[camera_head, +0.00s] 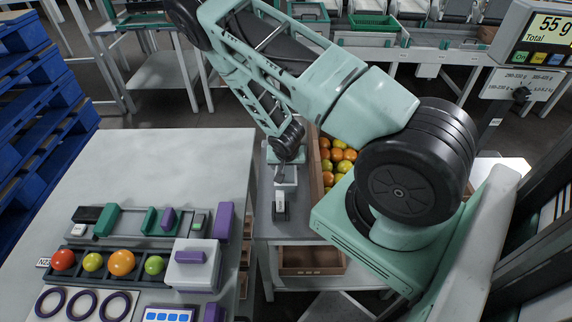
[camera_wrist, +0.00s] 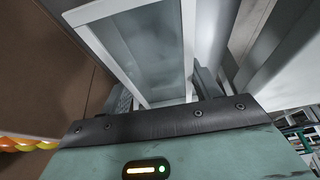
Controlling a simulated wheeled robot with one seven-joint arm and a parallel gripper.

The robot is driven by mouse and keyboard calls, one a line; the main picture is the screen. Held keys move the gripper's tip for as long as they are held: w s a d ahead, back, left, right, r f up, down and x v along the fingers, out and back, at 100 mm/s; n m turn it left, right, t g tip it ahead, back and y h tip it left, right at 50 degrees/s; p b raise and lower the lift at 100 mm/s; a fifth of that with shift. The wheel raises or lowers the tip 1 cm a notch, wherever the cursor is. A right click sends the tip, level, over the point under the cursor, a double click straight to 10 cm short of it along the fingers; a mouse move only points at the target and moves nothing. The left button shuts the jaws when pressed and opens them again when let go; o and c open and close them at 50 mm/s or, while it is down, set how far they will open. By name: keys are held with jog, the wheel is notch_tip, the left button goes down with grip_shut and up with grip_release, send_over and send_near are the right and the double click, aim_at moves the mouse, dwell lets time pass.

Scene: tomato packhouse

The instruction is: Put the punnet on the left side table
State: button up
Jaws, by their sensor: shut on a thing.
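The punnet (camera_wrist: 145,45) is a clear, pale-rimmed container in the wrist view, held between the fingers of my gripper (camera_wrist: 162,98). My gripper is shut on it. In the head view, my gripper (camera_head: 281,205) hangs over a narrow grey surface beside the tomato crate, and the punnet cannot be made out clearly there. The large light-grey table (camera_head: 190,160) fills the left of the head view. Its far half is bare. My gripper is to the right of its right edge.
On the left table's near half are a row of tomatoes (camera_head: 121,262), a white box with a purple handle (camera_head: 192,262), and purple rings (camera_head: 82,304). A crate of tomatoes (camera_head: 338,160) stands right of my gripper. A scale display (camera_head: 545,35) is upper right; blue pallets (camera_head: 40,110) are far left.

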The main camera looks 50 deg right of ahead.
jog(key=shift+f, duration=0.15)
jog(key=o, duration=1)
